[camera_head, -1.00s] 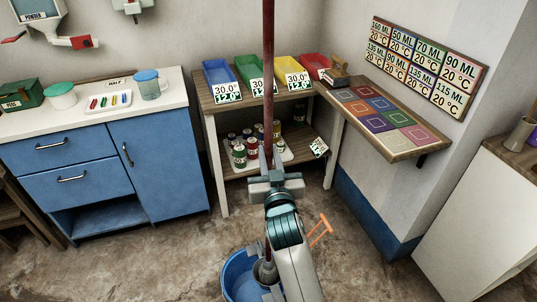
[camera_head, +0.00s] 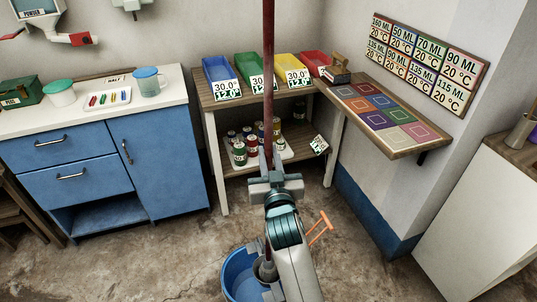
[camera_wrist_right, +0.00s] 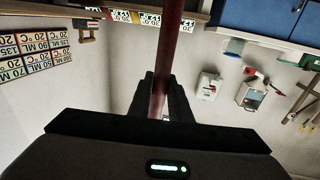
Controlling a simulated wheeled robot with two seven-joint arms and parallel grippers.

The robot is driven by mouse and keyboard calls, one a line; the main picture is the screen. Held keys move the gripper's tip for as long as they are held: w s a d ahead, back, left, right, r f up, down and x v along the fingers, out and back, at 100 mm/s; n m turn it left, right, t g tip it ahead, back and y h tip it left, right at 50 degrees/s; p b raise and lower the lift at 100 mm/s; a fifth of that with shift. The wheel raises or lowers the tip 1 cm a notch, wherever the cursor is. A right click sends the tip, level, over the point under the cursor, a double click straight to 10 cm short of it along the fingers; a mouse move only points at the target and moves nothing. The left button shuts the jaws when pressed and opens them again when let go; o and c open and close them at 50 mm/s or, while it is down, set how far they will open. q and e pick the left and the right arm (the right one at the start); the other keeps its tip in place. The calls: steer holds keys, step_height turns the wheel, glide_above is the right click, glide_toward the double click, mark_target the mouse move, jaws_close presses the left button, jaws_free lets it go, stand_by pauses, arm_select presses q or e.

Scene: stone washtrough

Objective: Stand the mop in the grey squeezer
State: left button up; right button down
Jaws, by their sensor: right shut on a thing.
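The mop's dark red handle (camera_head: 268,80) rises nearly upright through the middle of the head view, out past the top edge. My right gripper (camera_head: 275,182) is shut around the handle; the wrist view also shows the handle (camera_wrist_right: 175,50) between the two dark fingers (camera_wrist_right: 163,100). Below, the handle runs down to a grey cone-shaped piece (camera_head: 267,269) at the blue bucket (camera_head: 231,272). Grey parts of the squeezer (camera_head: 255,247) show at the bucket's rim. My right arm hides much of the bucket, so I cannot tell how deep the mop head sits. My left gripper is not in view.
An orange folding stand (camera_head: 320,228) is on the floor right of my arm. A wooden shelf (camera_head: 222,116) with coloured bins stands behind, a blue cabinet (camera_head: 160,165) at left, and a wall shelf (camera_head: 402,148) at right. Stone floor is open around the bucket.

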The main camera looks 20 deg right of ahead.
steer(key=shift+f, duration=0.2)
steer(key=c, duration=1.6)
jaws_free()
steer(key=shift+o, duration=0.2)
steer(key=shift+f, duration=0.15)
